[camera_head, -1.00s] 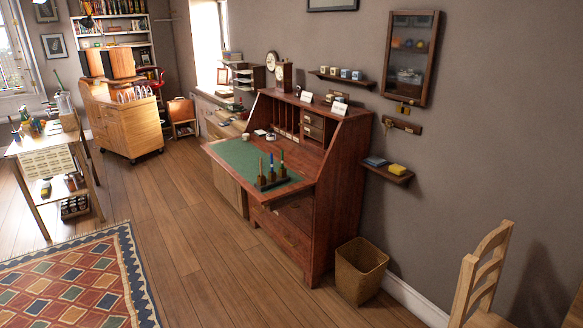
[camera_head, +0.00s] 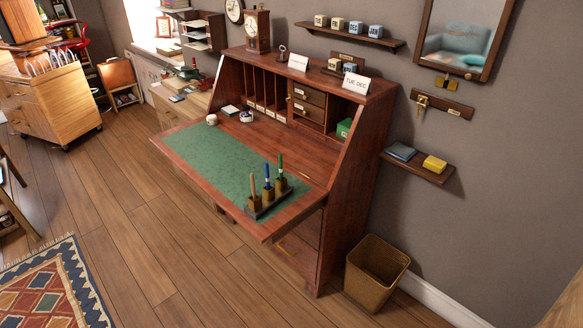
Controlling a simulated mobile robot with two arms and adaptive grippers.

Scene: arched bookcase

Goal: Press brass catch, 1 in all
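A reddish-brown wooden writing desk (camera_head: 345,187) stands open against the wall, its green-topped flap (camera_head: 215,160) lowered. Upright pigeonholes and small drawers (camera_head: 308,104) fill its inside. A tiny brass-coloured piece (camera_head: 290,98) shows on the upright beside the drawers. It is too small to tell whether this is the brass catch. Neither of my grippers is in view.
A holder with three coloured-top tools (camera_head: 268,197) stands on the flap's front corner. A wicker basket (camera_head: 375,272) stands right of the desk. A small shelf (camera_head: 418,167) and key rack (camera_head: 441,104) are on the wall. The wooden floor before the desk is clear.

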